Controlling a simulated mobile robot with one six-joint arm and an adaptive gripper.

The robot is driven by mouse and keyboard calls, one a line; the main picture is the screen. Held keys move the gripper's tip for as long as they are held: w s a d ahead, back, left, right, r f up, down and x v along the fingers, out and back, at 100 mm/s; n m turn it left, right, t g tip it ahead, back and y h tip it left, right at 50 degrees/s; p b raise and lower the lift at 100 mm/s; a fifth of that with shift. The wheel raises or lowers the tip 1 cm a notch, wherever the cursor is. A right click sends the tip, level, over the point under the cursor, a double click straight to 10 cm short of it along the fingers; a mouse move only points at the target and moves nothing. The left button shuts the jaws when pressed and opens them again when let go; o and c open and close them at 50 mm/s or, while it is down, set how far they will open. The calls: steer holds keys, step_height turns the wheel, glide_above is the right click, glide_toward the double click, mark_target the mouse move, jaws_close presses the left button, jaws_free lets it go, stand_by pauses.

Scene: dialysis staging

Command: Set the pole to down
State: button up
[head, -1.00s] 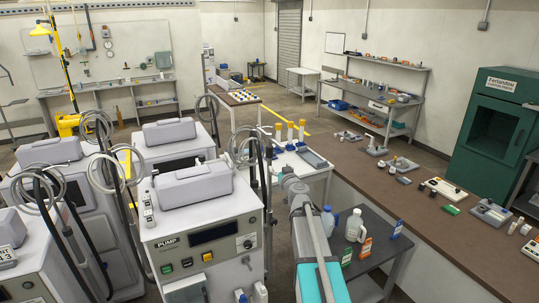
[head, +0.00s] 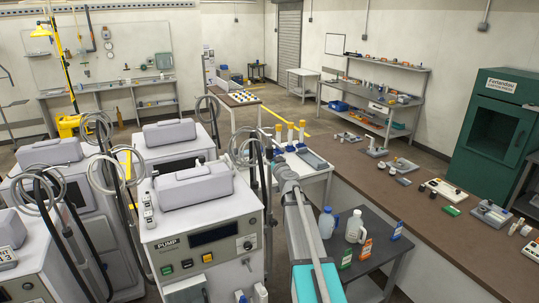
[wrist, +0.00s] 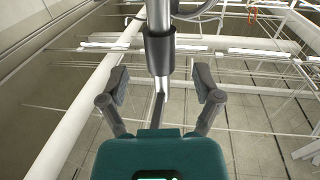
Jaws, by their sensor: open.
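A light metal pole (wrist: 158,22) with a dark collar (wrist: 160,52) stands in the wrist view. Its thin lower part runs down between the two fingers of my gripper (wrist: 161,88). The fingers are spread apart, one on each side, with visible gaps to the pole. In the head view, a dark upright pole (head: 264,165) with coiled tubing (head: 242,147) rises by the right side of the grey pump machine (head: 205,225). I cannot tell for sure that it is the same pole. My arm reaches away beside it, and my gripper is not clearly visible there.
More grey machines (head: 75,190) with tubing loops crowd the left. A small table (head: 313,160) with yellow-topped bottles stands beyond my arm. A dark cart (head: 365,245) with jugs and a brown counter (head: 400,190) with parts lie right. Floor shows behind.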

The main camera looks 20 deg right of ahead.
mark_target(271, 155)
steer(key=shift+w+d, duration=0.15)
steer(key=shift+w, duration=1.15)
steer(key=shift+w+d, duration=0.15)
steer(key=shift+w, duration=1.1)
steer(key=shift+c, duration=0.2)
jaws_close()
